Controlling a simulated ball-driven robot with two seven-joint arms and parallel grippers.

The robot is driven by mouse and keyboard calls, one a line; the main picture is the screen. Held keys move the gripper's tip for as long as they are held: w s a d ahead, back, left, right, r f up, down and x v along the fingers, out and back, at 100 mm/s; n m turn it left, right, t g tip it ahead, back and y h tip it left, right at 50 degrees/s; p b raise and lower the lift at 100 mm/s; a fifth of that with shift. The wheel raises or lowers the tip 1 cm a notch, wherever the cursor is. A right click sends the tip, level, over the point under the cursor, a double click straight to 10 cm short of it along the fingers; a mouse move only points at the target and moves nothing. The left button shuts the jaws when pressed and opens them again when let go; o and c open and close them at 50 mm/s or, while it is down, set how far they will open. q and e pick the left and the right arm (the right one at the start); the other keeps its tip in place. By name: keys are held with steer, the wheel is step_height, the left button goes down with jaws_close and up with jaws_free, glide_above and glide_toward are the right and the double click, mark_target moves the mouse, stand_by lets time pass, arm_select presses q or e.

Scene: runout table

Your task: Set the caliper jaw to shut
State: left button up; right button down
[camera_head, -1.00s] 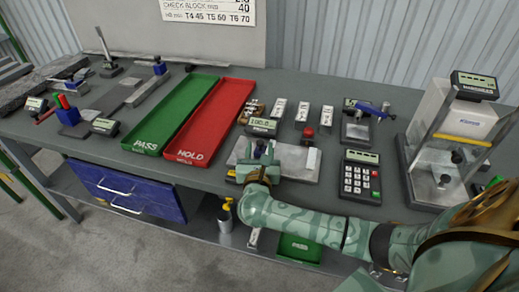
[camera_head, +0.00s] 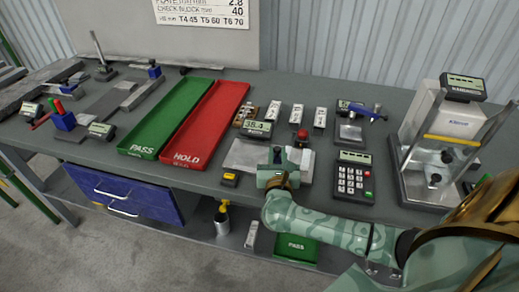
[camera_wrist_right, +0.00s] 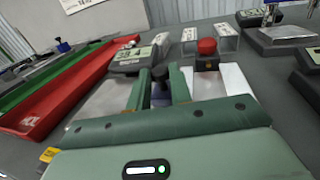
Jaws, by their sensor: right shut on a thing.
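The caliper is a pale metal plate (camera_head: 240,153) on the bench in front of the two long trays' right end, with a display (camera_head: 257,128) at its back that seems to read 38.4. A red knob (camera_head: 302,135) stands at its right side; it also shows in the right wrist view (camera_wrist_right: 207,47). My right gripper (camera_head: 278,158) is over the middle of the plate. In the right wrist view its fingers (camera_wrist_right: 164,85) are shut on a dark upright jaw handle (camera_wrist_right: 160,74). The jaw faces are hidden behind the gripper. My left gripper is not in view.
A green PASS tray (camera_head: 150,145) and a red HOLD tray (camera_head: 190,150) lie to the left. A keypad (camera_head: 354,178) stands close on the right, near my forearm. White blocks (camera_head: 297,113) stand behind. A tall test stand (camera_head: 440,150) is at far right.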

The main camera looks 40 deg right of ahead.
mark_target(290, 158)
steer(key=s+d, duration=0.2)
steer(key=shift+s+d, duration=0.2)
steer(key=shift+s, duration=0.2)
steer(key=shift+f, duration=0.1)
steer(key=c, duration=1.4)
jaws_free()
steer(key=shift+c, duration=0.2)
steer(key=shift+o, duration=0.9)
steer(key=shift+s+d, duration=0.1)
steer(key=shift+s, duration=0.1)
